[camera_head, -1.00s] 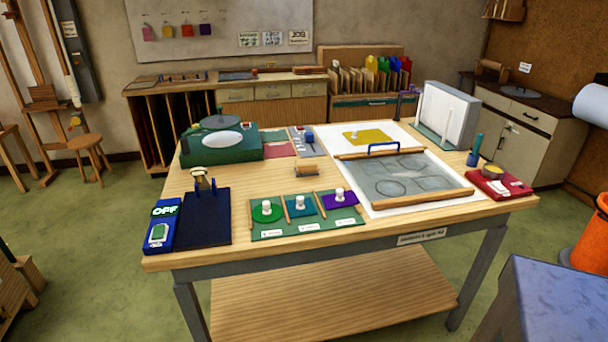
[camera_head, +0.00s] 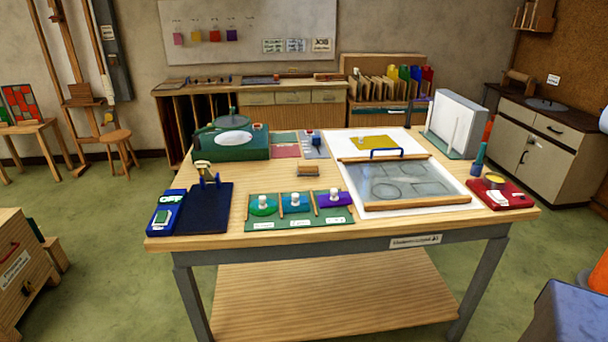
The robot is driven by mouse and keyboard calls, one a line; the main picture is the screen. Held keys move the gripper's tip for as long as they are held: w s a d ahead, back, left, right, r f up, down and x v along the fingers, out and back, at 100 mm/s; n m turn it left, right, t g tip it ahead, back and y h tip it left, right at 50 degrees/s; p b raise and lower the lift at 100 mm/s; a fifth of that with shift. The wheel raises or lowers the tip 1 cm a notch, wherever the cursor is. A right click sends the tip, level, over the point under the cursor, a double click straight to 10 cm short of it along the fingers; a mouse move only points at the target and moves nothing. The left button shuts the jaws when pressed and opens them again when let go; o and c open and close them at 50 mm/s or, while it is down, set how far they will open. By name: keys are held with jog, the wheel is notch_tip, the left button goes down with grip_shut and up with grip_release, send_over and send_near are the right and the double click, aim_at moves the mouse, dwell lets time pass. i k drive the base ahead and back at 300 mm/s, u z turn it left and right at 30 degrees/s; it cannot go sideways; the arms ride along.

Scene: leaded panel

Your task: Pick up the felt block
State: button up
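A small brown block (camera_head: 308,170) lies on the middle of the wooden worktable (camera_head: 215,235), behind the green board with coloured pieces. It looks like the felt block, but it is too small to be sure of its material. Nothing touches it from above and its top is in plain view. My gripper is not in view.
In front of the block is the green board (camera_head: 290,222) with several knobbed coloured pieces. A green grinder-like machine (camera_head: 232,150) stands behind left, a wood-framed glass panel (camera_head: 405,182) to the right. A blue OFF switch box (camera_head: 165,213) sits front left. Green floor surrounds the table.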

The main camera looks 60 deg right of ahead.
aim_at(306, 167)
jog(key=z, duration=0.2)
jog(key=i, duration=0.85)
jog(key=u, duration=0.15)
